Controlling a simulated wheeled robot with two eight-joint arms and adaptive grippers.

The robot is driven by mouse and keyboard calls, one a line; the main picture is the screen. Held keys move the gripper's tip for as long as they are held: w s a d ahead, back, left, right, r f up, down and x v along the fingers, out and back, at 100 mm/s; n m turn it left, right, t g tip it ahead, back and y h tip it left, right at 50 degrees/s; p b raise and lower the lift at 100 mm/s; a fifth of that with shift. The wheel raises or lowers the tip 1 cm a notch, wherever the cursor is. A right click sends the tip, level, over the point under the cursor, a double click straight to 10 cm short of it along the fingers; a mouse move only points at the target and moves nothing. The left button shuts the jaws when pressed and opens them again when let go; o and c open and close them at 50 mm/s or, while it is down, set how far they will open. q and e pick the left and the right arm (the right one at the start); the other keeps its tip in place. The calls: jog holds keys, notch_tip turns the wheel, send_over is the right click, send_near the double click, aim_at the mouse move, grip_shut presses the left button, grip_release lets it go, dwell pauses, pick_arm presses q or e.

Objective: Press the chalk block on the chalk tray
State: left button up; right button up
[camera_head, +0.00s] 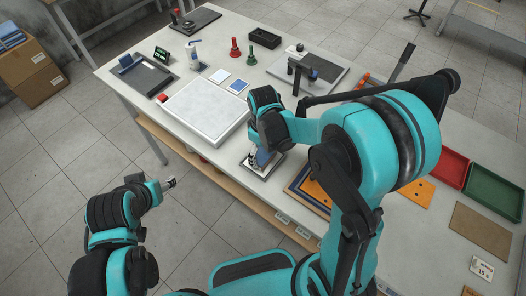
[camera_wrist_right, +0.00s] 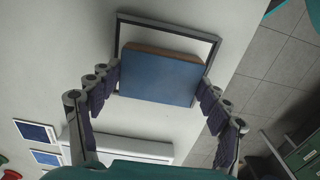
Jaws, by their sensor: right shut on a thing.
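The chalk block (camera_wrist_right: 160,78) is a blue slab with a brown edge, held between the two fingers of my right gripper (camera_wrist_right: 159,80) in the right wrist view. The chalk tray (camera_wrist_right: 208,42), with a dark rim and pale inside, lies behind the block. The block covers much of the tray; I cannot tell whether they touch. In the head view the block (camera_head: 263,158) shows partly beside my right gripper (camera_head: 256,157), over the tray (camera_head: 266,174) at the table's front edge. My left gripper (camera_head: 171,183) is off the table, apparently empty; its opening is unclear.
A large white board (camera_head: 205,109) lies left of the tray. An orange panel (camera_head: 314,192) lies to its right, partly behind my right arm. Red (camera_head: 451,168) and green (camera_head: 494,194) trays stand farther right.

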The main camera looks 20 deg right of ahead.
jog(key=shift+f+b, duration=0.3)
dwell(1.2)
jog(key=shift+r+p, duration=0.95)
jog(key=shift+r, duration=0.35)
jog(key=shift+s+a+r+p, duration=0.3)
jog(key=shift+a+r+p, duration=0.1)
jog(key=shift+r+p, duration=0.3)
jog(key=shift+s+a+r+p, duration=0.3)
jog(key=shift+a+r+p, duration=0.15)
jog(key=shift+r, duration=0.35)
jog(key=shift+s+a+r+p, duration=0.3)
jog(key=shift+a+r+p, duration=0.05)
jog(key=shift+r+p, duration=0.35)
